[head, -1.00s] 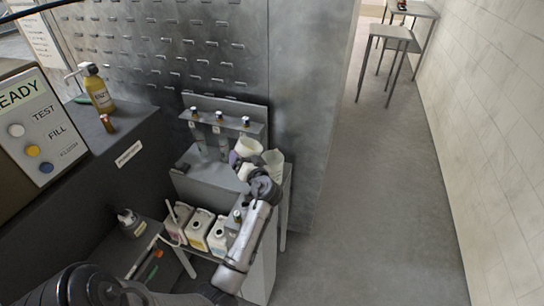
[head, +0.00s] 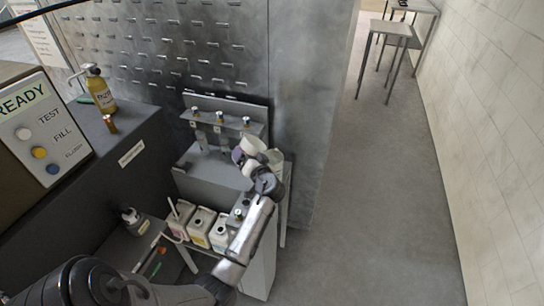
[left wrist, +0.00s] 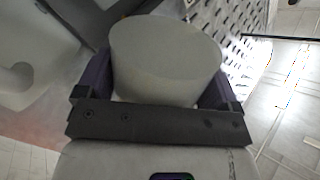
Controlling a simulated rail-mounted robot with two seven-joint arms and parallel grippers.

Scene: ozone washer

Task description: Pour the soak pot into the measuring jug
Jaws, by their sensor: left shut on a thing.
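The soak pot, a white round vessel (head: 254,146), is held up over the grey bench and looks tilted. My left gripper (head: 246,157) is shut on it. In the left wrist view the pot (left wrist: 165,65) fills the space between the two dark purple fingers; its contents cannot be seen. The measuring jug (head: 276,158), pale and translucent, stands at the bench's right end, just right of the pot and partly hidden by it and my gripper. I cannot tell whether pot and jug touch. My right gripper is not in view.
The grey bench (head: 196,181) has a back rack with several dark-capped bottles (head: 220,117). White canisters (head: 200,222) stand below it, near my forearm. A ready-lit panel (head: 40,135) and a yellow bottle (head: 99,90) are at left. The floor at right (head: 380,200) is clear.

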